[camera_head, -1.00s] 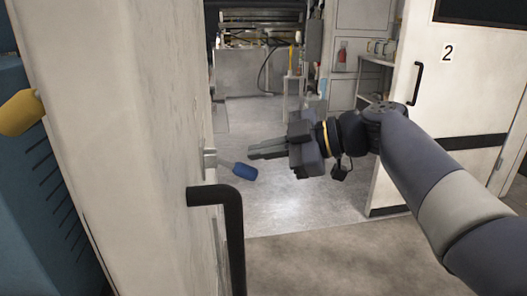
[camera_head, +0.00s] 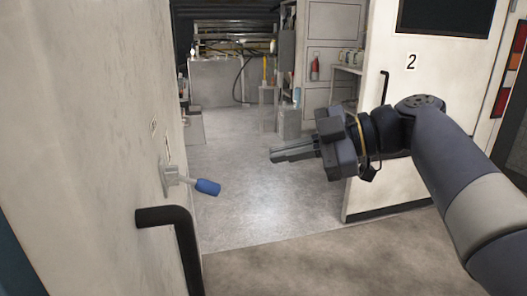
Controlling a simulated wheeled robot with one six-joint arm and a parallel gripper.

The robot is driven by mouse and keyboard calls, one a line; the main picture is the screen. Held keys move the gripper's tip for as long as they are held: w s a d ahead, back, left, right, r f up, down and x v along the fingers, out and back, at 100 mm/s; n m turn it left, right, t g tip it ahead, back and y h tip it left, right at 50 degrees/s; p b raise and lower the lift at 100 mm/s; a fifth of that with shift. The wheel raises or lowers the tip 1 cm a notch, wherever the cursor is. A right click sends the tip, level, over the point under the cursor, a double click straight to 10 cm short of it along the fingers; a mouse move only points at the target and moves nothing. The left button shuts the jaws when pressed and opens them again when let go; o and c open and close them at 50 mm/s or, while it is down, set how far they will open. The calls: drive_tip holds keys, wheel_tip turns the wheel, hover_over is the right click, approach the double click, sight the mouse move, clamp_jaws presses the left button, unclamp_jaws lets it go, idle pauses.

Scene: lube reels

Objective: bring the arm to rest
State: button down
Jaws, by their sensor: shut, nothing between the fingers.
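My gripper (camera_head: 274,155) is in the middle of the head view, in front of the open doorway. Its fingers point left and lie together, with nothing between them. My arm reaches in from the right edge, bent at a joint near the white door panel. A lever with a blue handle (camera_head: 207,187) sticks out from the white wall on the left. The gripper is to the right of the lever and apart from it. The gripper touches nothing that I can see.
A black bar handle (camera_head: 170,216) juts from the left wall, low and near. A white door panel marked 2 (camera_head: 411,87) stands at right behind my arm. The grey floor (camera_head: 240,190) between is clear.

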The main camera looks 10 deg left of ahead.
drive_tip(key=shift+d, duration=0.4)
